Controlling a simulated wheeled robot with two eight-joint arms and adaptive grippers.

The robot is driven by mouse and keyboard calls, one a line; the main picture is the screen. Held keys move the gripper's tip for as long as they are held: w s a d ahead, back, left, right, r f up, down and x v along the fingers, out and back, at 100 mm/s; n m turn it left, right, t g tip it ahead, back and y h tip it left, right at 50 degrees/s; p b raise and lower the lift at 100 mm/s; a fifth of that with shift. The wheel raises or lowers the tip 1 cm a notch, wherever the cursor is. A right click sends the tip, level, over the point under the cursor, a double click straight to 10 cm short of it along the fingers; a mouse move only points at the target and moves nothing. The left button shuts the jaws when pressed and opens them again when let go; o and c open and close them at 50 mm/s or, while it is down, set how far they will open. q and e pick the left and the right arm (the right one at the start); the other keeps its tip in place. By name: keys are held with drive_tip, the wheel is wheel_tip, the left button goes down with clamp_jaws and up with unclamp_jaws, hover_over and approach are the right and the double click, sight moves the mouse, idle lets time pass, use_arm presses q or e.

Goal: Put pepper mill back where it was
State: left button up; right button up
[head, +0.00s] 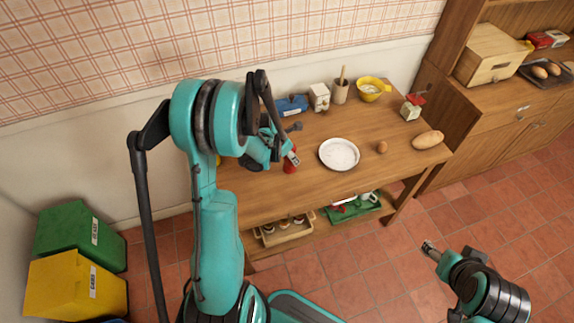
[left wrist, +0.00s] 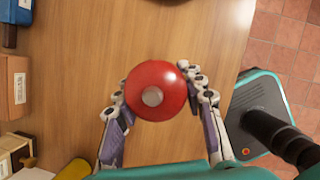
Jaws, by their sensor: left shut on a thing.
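The pepper mill (left wrist: 155,90) is seen from above in the left wrist view as a round red top with a grey knob. My left gripper (left wrist: 158,100) is shut on it, one finger on each side. In the head view a little red of the mill (head: 290,166) shows below my left gripper (head: 290,156), at the left part of the wooden table (head: 330,185). I cannot tell whether its base touches the table. My right gripper (head: 430,246) is away from the table, above the floor at the lower right, too small to judge.
A white plate (head: 339,154) lies right of the mill. Behind stand a blue box (head: 292,105), a white box (head: 319,97), a utensil pot (head: 340,92) and a yellow bowl (head: 372,88). Bread (head: 428,139) lies at the right end. The table's front middle is bare.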

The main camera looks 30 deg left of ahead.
sight(288, 163)
use_arm(q)
drive_tip(key=shift+a+f, duration=0.35)
drive_tip(key=shift+f, duration=0.1)
wheel_tip(288, 163, down, 4)
drive_tip(key=shift+r+b, duration=0.25)
drive_tip(key=shift+b, duration=0.4)
drive_tip(key=shift+f, duration=0.25)
drive_tip(key=o, duration=1.4)
drive_tip(key=shift+r, duration=0.1)
drive_tip(key=shift+r, duration=0.1)
